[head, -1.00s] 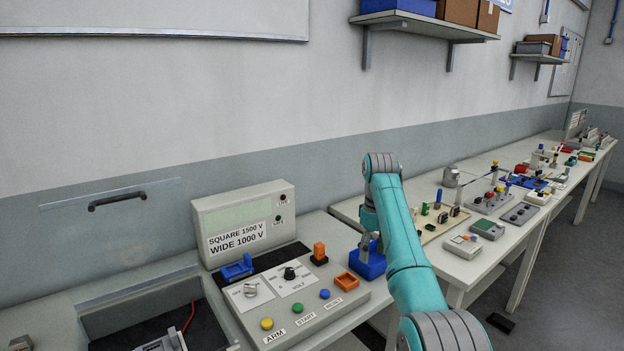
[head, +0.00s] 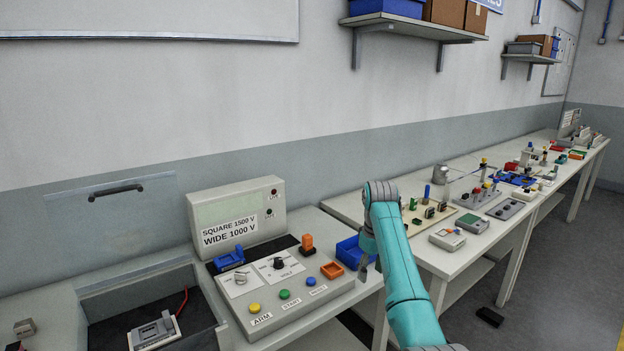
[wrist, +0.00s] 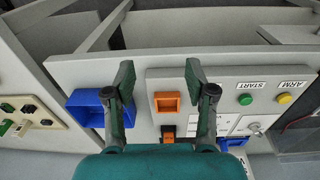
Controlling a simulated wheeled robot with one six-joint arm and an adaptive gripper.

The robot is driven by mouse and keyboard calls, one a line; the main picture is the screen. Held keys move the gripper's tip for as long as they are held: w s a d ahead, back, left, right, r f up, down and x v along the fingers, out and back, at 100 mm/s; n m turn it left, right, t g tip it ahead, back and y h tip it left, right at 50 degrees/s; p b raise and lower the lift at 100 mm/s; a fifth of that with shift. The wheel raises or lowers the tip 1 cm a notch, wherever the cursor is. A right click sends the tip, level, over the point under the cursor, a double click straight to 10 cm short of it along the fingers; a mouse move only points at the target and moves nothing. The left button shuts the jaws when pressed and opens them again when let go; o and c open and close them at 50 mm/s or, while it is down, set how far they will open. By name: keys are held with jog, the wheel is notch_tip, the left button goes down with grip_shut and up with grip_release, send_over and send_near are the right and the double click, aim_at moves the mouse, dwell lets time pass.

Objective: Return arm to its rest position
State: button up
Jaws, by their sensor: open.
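My gripper (wrist: 158,82) is open and empty in the wrist view, its two fingers spread above the front edge of the bench by the test box. In the head view my teal arm (head: 398,265) reaches over the bench to the right of the box, and its bent wrist hides most of the gripper. The orange square socket (wrist: 167,102) shows between the fingers.
The grey test box (head: 272,307) carries knobs, buttons, a blue holder (head: 229,260) and an orange plug (head: 307,243). More benches with small fixtures run off to the right. The floor at right is mostly clear.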

jog(key=s+f+m+t, duration=0.15)
jog(key=s+f, duration=0.25)
jog(key=f, duration=1)
jog(key=s+f+t, duration=0.2)
jog(key=s+f, duration=0.2)
jog(key=f, duration=0.9)
jog(key=s+d+f+m+t, duration=0.1)
jog(key=s+f+t, duration=0.1)
jog(key=s+f, duration=0.65)
jog(key=s+d+f+m+t, duration=0.1)
jog(key=s+f, duration=0.4)
jog(key=s, duration=0.6)
jog(key=s+r+m+t, duration=0.1)
jog(key=s+r+t, duration=0.15)
jog(key=s, duration=0.95)
jog(key=s+r+m+t, duration=0.1)
jog(key=s+r, duration=0.2)
jog(key=s, duration=1)
jog(key=s+r+t, duration=0.2)
jog(key=s+r, duration=0.6)
jog(key=r, duration=0.3)
jog(key=s+r+m+t, duration=0.1)
jog(key=s+r+t, duration=0.1)
jog(key=s+r, duration=0.6)
notch_tip(320, 180, up, 4)
jog(key=shift+s+d+r, duration=0.15)
jog(key=shift+d, duration=0.05)
